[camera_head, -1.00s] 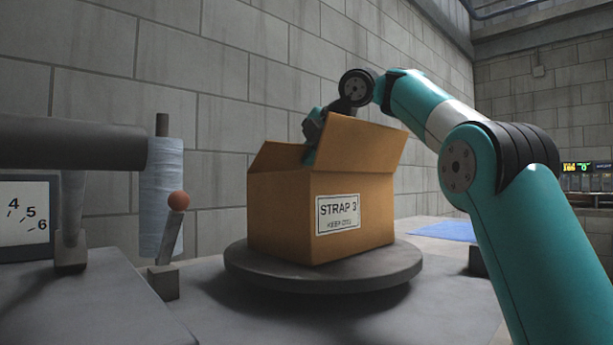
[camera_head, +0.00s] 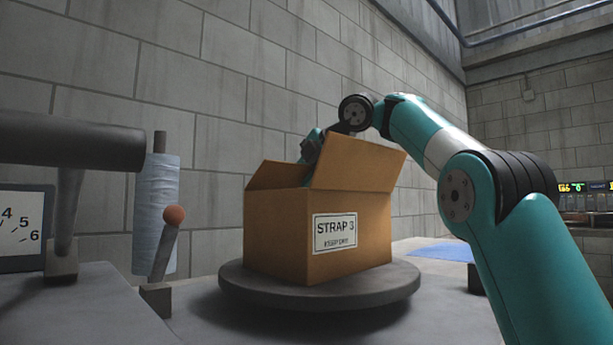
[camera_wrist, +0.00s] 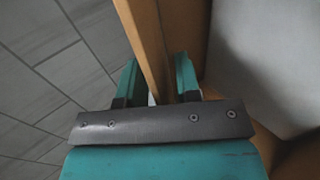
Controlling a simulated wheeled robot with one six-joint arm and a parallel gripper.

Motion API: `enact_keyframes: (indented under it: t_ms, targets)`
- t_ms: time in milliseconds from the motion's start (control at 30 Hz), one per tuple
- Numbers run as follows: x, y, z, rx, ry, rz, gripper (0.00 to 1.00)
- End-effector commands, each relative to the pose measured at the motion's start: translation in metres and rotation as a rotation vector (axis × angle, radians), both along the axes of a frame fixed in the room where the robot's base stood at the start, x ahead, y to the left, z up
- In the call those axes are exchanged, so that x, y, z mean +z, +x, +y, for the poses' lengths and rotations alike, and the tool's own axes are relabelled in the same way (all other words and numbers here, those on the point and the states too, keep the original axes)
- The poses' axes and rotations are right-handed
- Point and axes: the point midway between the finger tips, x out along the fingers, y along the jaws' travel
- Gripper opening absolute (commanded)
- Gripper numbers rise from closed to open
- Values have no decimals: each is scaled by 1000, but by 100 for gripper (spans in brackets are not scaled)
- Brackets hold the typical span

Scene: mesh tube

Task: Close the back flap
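The brown cardboard box (camera_head: 275,235), labelled STRAP 3, stands on a round grey turntable (camera_head: 320,292) with its top open. The flap nearest me (camera_head: 358,163) stands up, leaning outward. The left flap (camera_head: 277,174) also stands up, tilted outward. The back flap is hidden behind the near flap in the head view. My gripper (camera_head: 308,149) is at the back of the box, partly hidden by the near flap. In the wrist view my gripper (camera_wrist: 158,80) has its fingers apart, one on each side of a cardboard panel (camera_wrist: 150,45). The panel's contact with the fingers is unclear.
A numbered dial panel (camera_head: 20,228) stands at far left. A blue mat (camera_head: 445,252) lies at right. A block wall stands behind.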

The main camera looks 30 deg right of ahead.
Motion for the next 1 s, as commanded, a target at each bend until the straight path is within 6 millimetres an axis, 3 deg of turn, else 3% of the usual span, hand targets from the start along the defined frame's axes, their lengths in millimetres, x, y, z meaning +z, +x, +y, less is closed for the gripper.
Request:
enact_keyframes:
  t_ms: [267,700,1000]
  targets:
    - [12,-11,-3,0,-2,-4,31]
    - [79,-92,-26,-5,-2,-2,31]
    - [103,-129,-35,-2,0,0,31]
